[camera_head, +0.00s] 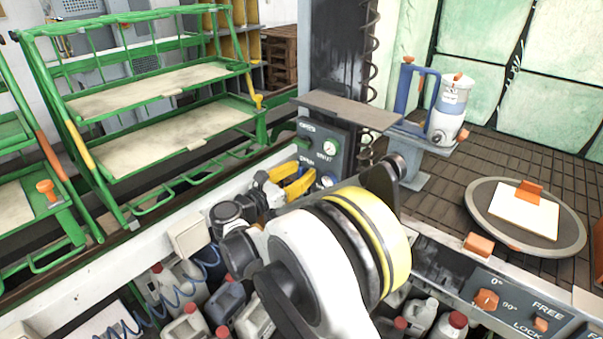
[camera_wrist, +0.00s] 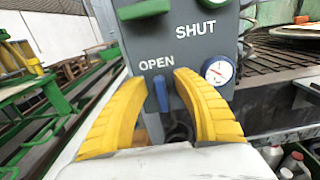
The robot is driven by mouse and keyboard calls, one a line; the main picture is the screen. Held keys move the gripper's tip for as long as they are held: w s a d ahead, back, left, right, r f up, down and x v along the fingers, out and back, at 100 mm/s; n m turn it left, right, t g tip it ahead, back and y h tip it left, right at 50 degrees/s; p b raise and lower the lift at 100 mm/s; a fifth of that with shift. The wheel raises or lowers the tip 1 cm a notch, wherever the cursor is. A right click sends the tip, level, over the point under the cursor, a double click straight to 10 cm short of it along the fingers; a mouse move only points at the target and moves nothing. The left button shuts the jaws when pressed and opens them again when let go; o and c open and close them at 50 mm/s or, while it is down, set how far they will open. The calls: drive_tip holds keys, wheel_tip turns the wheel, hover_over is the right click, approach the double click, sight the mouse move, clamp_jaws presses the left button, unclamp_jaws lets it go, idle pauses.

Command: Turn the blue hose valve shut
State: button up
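The blue hose valve handle (camera_wrist: 161,94) shows in the wrist view as a small upright lever on a dark grey panel, just below the word OPEN. The word SHUT is higher and to the right. My gripper (camera_wrist: 158,80) has its yellow fingers apart, one on each side of the blue handle, with visible gaps. I cannot tell how deep the handle lies between them. In the head view my gripper (camera_head: 290,183) is at the panel's lower front, and I cannot make out the blue handle there.
The panel (camera_head: 325,135) also carries a green handle (camera_wrist: 145,9) and a white gauge (camera_wrist: 217,70) close to the right finger. A grey shelf (camera_head: 348,109) juts out above.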

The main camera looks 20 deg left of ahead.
drive_tip(key=shift+s, duration=0.1)
clamp_jaws()
drive_tip(key=shift+d+m, duration=0.1)
drive_tip(key=shift+m, duration=0.3)
drive_tip(key=m, duration=0.3)
drive_tip(key=shift+d+m, duration=0.2)
drive_tip(key=shift+m, duration=0.1)
drive_tip(key=m, duration=0.4)
drive_tip(key=shift+s+d+f, duration=0.1)
drive_tip(key=shift+d+f, duration=0.05)
drive_tip(key=shift+d, duration=0.05)
drive_tip(key=m, duration=0.9)
drive_tip(key=shift+d+f, duration=0.1)
drive_tip(key=shift+f, duration=0.25)
drive_tip(key=shift+m, duration=0.3)
